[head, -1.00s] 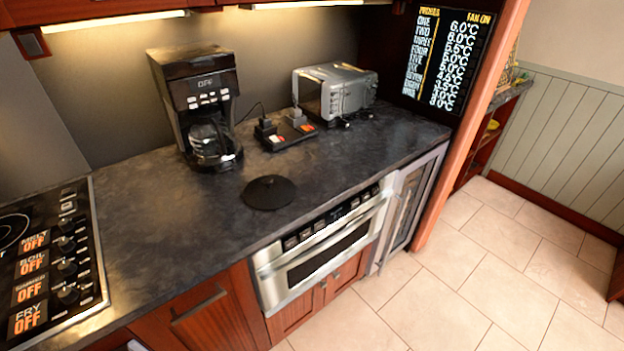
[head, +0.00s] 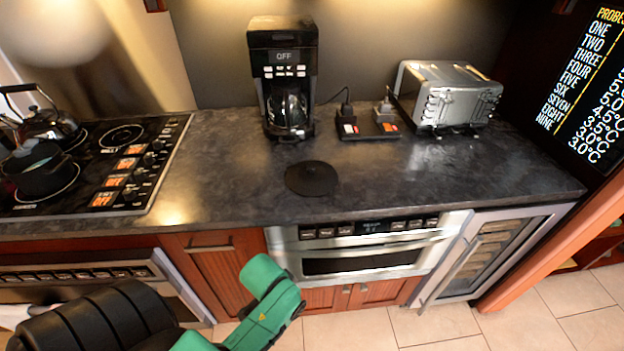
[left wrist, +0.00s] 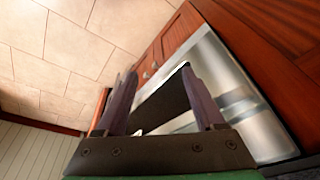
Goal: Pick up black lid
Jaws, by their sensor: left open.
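The black lid (head: 311,180) lies flat on the dark countertop in the head view, in front of the coffee maker and near the front edge above the drawer microwave. It is round with a small knob in the middle. My left gripper (left wrist: 157,74) shows in the left wrist view with its two fingers spread apart and nothing between them. It points past the steel microwave front and cabinet doors toward the floor, away from the lid. In the head view only my green arm shows, below the counter edge. The lid does not show in the left wrist view. My right gripper is not in view.
A coffee maker (head: 284,84) stands behind the lid, with a toaster (head: 447,97) to the right. The cooktop (head: 95,165) with a pot (head: 42,170) and kettle (head: 48,122) is at left. The drawer microwave (head: 372,246) is below. The counter around the lid is clear.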

